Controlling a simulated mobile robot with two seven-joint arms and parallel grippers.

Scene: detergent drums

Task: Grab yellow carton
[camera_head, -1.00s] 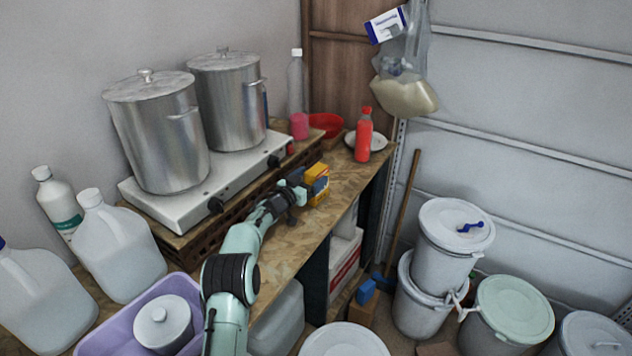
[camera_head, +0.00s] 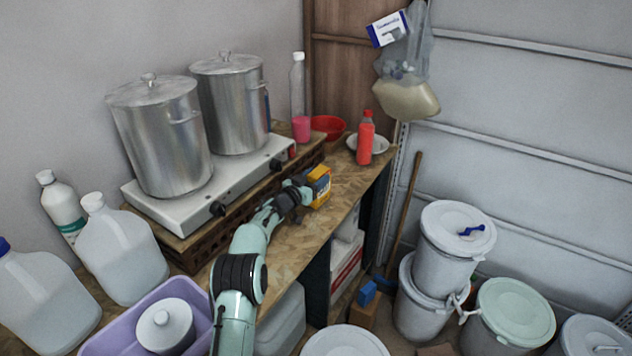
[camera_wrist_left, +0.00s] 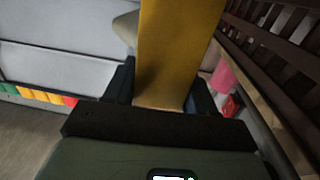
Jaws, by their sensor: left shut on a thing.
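In the left wrist view the carton (camera_wrist_left: 176,50) fills the middle, between the two dark fingers (camera_wrist_left: 160,92). The fingers cover part of its sides. I cannot tell whether the carton is clear of the worktop. My right gripper is not in view.
A steel stove (camera_head: 205,205) with two large pots (camera_head: 160,140) stands left of the carton. A red bottle (camera_head: 366,140), a plate and a red bowl (camera_head: 328,125) are behind it. White jugs (camera_head: 122,250) and a purple basin (camera_head: 100,343) are nearer. Lidded drums (camera_head: 455,250) stand right, on the floor.

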